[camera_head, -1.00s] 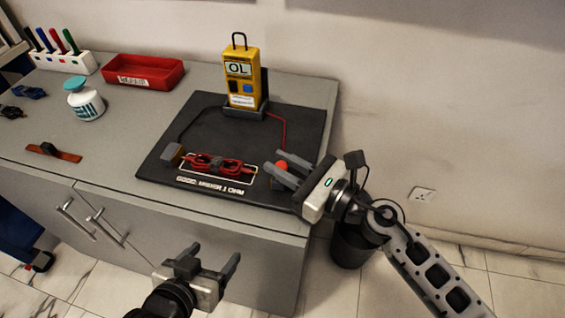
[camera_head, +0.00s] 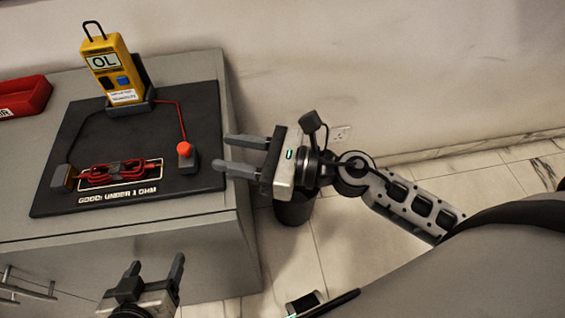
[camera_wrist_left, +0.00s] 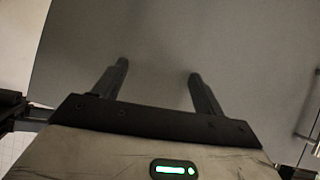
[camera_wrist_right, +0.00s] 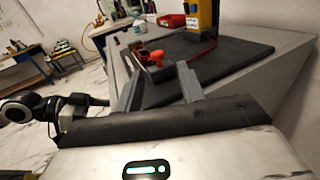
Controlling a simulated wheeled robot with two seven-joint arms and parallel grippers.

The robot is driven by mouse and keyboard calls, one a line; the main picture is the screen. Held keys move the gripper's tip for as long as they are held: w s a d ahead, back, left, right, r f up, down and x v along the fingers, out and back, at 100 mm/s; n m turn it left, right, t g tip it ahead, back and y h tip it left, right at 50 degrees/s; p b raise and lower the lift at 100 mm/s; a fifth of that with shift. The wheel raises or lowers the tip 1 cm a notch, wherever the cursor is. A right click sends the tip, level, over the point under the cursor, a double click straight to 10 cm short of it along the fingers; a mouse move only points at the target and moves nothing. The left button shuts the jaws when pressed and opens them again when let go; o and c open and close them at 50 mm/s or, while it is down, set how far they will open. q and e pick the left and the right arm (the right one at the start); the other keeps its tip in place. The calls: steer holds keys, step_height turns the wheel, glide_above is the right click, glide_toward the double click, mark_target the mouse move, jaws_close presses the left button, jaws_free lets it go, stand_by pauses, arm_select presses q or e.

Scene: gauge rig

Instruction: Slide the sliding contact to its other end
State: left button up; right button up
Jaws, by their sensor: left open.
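I cannot make out a sliding contact in any view now. My right gripper (camera_head: 220,152) is open and empty, just right of the black mat's right edge and apart from the red knob; its fingers also show in the right wrist view (camera_wrist_right: 160,68). My left gripper (camera_head: 156,262) is open and empty, low in front of the cabinet; the left wrist view shows its spread fingers (camera_wrist_left: 158,68) before a plain grey surface.
On the mat (camera_head: 90,140) stand a yellow meter reading OL (camera_head: 110,68), a coiled red lead (camera_head: 115,173) and a block with a red knob (camera_head: 184,149). A red tray (camera_head: 22,98) is at far left. A dark bin (camera_head: 293,208) stands on the floor.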

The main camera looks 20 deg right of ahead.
arm_select(q)
steer(key=shift+d+f+b, duration=0.15)
steer(key=shift+f+b, duration=0.4)
steer(key=shift+b, duration=0.65)
steer(key=shift+r+t, duration=0.25)
steer(key=shift+t, duration=0.05)
arm_select(e)
steer(key=v, duration=0.8)
arm_select(q)
steer(key=shift+f, duration=0.1)
arm_select(e)
steer(key=shift+s, duration=0.1)
